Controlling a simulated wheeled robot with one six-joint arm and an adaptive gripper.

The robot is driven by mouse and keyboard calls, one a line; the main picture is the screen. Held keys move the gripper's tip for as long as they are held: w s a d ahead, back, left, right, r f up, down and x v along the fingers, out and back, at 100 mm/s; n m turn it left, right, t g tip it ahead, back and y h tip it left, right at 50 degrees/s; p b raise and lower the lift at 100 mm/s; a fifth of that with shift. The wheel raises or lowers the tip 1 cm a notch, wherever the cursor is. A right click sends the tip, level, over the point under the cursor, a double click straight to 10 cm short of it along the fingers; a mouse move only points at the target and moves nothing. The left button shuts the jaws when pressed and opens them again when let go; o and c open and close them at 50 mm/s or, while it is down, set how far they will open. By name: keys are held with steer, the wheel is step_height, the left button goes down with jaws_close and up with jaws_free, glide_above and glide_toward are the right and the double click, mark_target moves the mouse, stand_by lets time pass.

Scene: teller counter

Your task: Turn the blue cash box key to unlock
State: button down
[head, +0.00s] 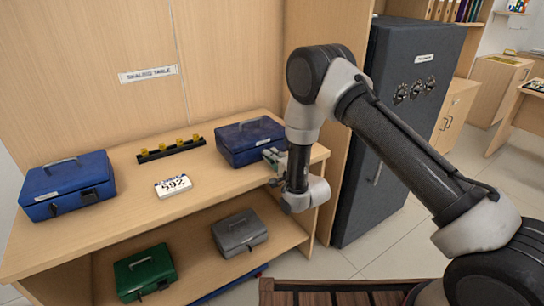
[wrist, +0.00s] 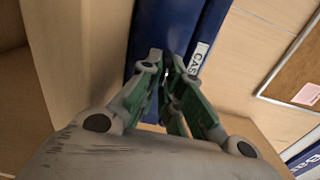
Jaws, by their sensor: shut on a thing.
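A blue cash box (head: 240,142) with a top handle stands at the right end of the upper table surface. My gripper (head: 272,156) is at its front, near the right corner. In the wrist view, the green-padded fingers of my gripper (wrist: 167,74) are closed together against the front of the blue cash box (wrist: 210,30), beside a white label (wrist: 198,57). The key is mostly hidden between the fingertips; only a small bright spot shows there. I cannot tell how far it is turned. A second blue cash box (head: 62,178) stands at the left end, lid closed.
A black rack with yellow pieces (head: 171,150) and a white number sign reading 592 (head: 173,185) lie between the blue boxes. Green (head: 145,270) and grey (head: 240,232) boxes sit on the lower shelf. A dark safe (head: 395,120) stands right of the table.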

steer(key=c, duration=1.6)
jaws_free()
steer(key=v, duration=1.2)
